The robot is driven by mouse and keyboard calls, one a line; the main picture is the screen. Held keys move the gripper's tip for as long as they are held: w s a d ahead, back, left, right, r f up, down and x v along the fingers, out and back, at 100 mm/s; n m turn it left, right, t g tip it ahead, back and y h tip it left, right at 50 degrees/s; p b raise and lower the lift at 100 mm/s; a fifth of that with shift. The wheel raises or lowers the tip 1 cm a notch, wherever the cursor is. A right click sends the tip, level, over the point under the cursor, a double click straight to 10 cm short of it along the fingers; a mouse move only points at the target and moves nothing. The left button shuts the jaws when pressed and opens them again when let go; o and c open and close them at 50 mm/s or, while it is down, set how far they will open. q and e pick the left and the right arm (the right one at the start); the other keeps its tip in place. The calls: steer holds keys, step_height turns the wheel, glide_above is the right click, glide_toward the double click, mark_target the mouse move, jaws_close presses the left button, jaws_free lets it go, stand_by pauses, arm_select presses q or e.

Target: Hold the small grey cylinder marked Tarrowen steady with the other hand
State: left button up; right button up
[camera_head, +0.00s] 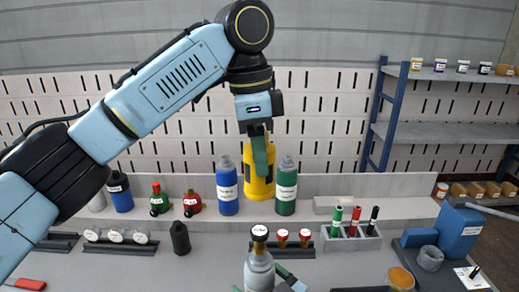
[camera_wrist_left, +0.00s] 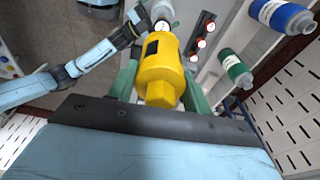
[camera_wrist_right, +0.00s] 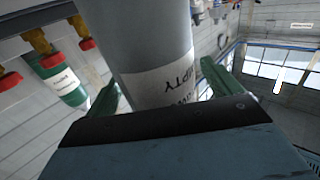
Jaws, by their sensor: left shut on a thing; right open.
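The small grey cylinder (camera_head: 258,272) stands upright at the bottom centre of the head view, with a dark-rimmed valve top. In the right wrist view the grey cylinder (camera_wrist_right: 150,38) is large and close, with a white label reading "EMPTY"; I cannot read the name Tarrowen. My right gripper (camera_wrist_right: 158,92) is open, with one green finger on each side of the cylinder; contact is not clear. My left gripper (camera_head: 260,150) is shut on a yellow tool (camera_head: 259,180) above and behind the cylinder top. The yellow tool (camera_wrist_left: 160,68) also shows between the left fingers.
Blue bottles (camera_head: 227,190), a green bottle (camera_head: 286,192) and red items stand on the back ledge. Red-capped valves (camera_head: 304,236) sit right of the cylinder. A grey rack (camera_head: 350,242) holds coloured markers. A blue box (camera_head: 458,232) stands at the right.

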steer(key=v, duration=1.1)
arm_select(q)
steer(key=shift+r, duration=0.1)
step_height(320, 180, up, 5)
steer(key=p, duration=0.6)
steer(key=shift+p, duration=0.4)
arm_select(e)
step_height(320, 180, up, 7)
steer(key=shift+a+f, duration=0.1)
steer(key=shift+f, duration=0.05)
